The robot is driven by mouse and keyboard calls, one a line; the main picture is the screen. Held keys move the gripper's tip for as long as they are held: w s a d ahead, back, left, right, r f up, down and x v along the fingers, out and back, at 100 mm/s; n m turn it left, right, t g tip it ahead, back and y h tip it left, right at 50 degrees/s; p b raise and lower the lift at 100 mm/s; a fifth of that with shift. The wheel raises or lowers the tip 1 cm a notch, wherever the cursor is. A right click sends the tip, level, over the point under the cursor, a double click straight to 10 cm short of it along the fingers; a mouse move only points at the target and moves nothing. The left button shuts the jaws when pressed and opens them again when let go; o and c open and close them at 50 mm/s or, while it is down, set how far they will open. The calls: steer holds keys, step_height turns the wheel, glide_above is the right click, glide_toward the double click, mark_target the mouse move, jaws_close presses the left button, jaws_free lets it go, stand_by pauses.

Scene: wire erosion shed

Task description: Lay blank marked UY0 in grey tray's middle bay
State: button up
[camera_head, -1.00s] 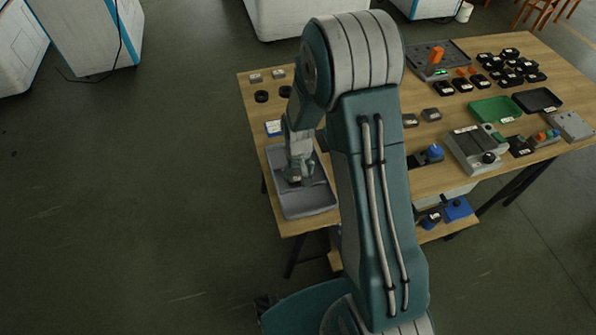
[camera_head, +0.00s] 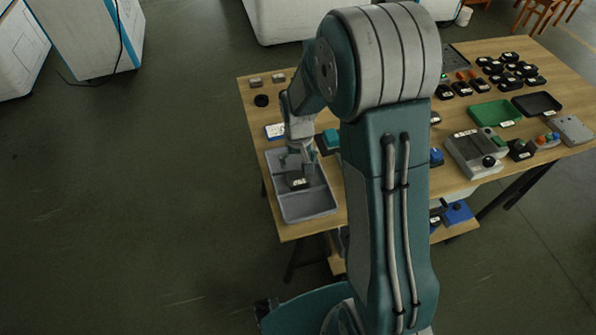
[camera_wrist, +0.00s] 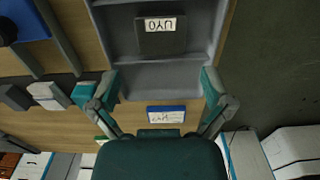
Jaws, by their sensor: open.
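The dark grey blank (camera_wrist: 161,38) has a white label reading UY0 and lies inside the grey tray (camera_wrist: 118,77) in the wrist view. It looks to be in the middle bay, with a divider between it and the tray's end bay. In the head view the blank (camera_head: 299,183) shows around the middle of the tray (camera_head: 308,208). My gripper (camera_wrist: 160,78) is open and empty, its fingers spread wide and apart from the blank. In the head view my gripper (camera_head: 300,160) hangs over the tray's far part.
A blue and white card (camera_wrist: 166,115) lies just beyond the tray's end. A green tray (camera_head: 495,112), a black tray (camera_head: 537,103) and several dark blocks stand on the table's right side. A control box (camera_head: 474,152) stands nearer. Open floor lies left of the table.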

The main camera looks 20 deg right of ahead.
mark_target(298, 177)
steer(key=s+r+t, duration=0.1)
steer(key=s+r, duration=0.3)
steer(key=r, duration=0.5)
steer(key=s+r+t, duration=0.1)
steer(key=s+r, duration=0.3)
steer(key=r, duration=0.5)
steer(key=s+r+t, duration=0.1)
steer(key=s+r, duration=0.2)
steer(key=s, duration=0.3)
steer(key=s+r+t, duration=0.2)
steer(key=s+r, duration=0.1)
steer(key=s, duration=0.4)
steer(key=shift+r+t, duration=0.3)
steer(key=shift+d, duration=0.15)
